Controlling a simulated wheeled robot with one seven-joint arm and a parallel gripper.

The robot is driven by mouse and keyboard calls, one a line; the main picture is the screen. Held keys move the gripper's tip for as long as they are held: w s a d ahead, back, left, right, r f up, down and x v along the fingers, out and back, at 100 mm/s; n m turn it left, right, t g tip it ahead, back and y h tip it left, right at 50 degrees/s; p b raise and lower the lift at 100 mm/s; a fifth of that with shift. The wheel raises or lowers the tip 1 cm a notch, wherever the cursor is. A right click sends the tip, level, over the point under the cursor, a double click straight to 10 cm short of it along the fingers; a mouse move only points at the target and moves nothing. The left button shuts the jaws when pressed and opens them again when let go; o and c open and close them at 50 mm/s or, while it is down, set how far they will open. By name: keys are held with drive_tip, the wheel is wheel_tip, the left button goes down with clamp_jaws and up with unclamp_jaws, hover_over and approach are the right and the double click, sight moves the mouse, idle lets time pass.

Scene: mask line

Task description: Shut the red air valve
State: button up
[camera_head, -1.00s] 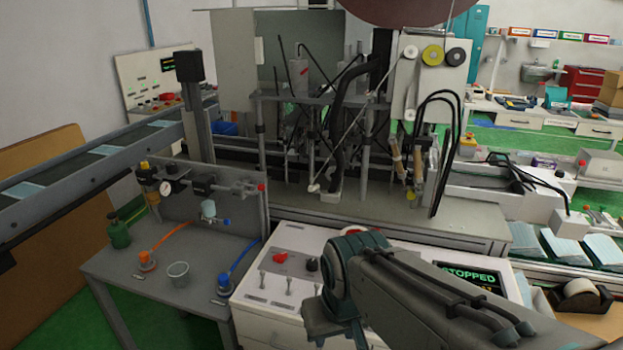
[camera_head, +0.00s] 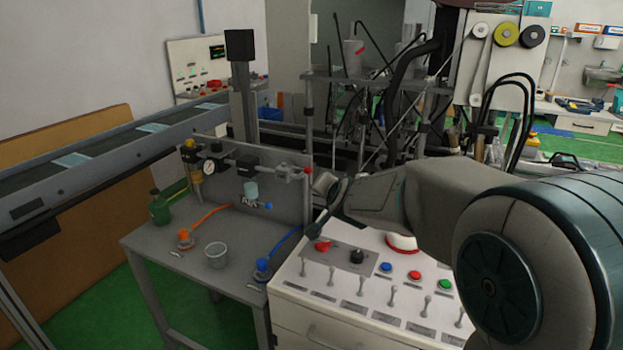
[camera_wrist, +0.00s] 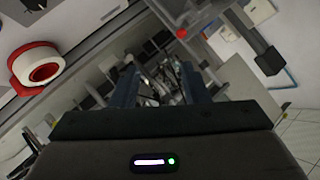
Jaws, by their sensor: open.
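A small red valve handle (camera_head: 307,171) sits at the right end of the grey pipe on the upright panel (camera_head: 285,205), in the head view. A red piece (camera_wrist: 182,33), which looks like this handle, shows near the top in the wrist view. My gripper (camera_head: 322,205) is just right of the panel's right edge and right of the handle, apart from it as far as I can see. In the wrist view my gripper (camera_wrist: 160,85) has its two dark fingers spread, with nothing clearly held between them. The fingertips are small and partly unclear in the head view.
A white console (camera_head: 365,290) with a red knob (camera_head: 322,246), several toggles and coloured buttons lies below my arm. The small table holds a cup (camera_head: 216,255), a green bottle (camera_head: 159,208) and orange and blue hoses. A conveyor (camera_head: 100,155) runs behind at left.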

drive_tip(key=w+a+f+m+t+h+b, duration=0.1)
drive_tip(key=w+a+f+m+t+b, duration=0.15)
drive_tip(key=w+a, duration=0.3)
drive_tip(key=m+t+h+b, duration=0.1)
drive_tip(key=m+t+h, duration=0.2)
drive_tip(key=m+h, duration=0.15)
approach(307, 172)
drive_tip(key=w, duration=0.3)
drive_tip(key=w+d+p, duration=0.1)
drive_tip(key=w, duration=0.7)
drive_tip(key=shift+w+d+p, duration=0.1)
drive_tip(key=shift+d+p, duration=0.2)
drive_tip(key=shift+d, duration=0.05)
clamp_jaws()
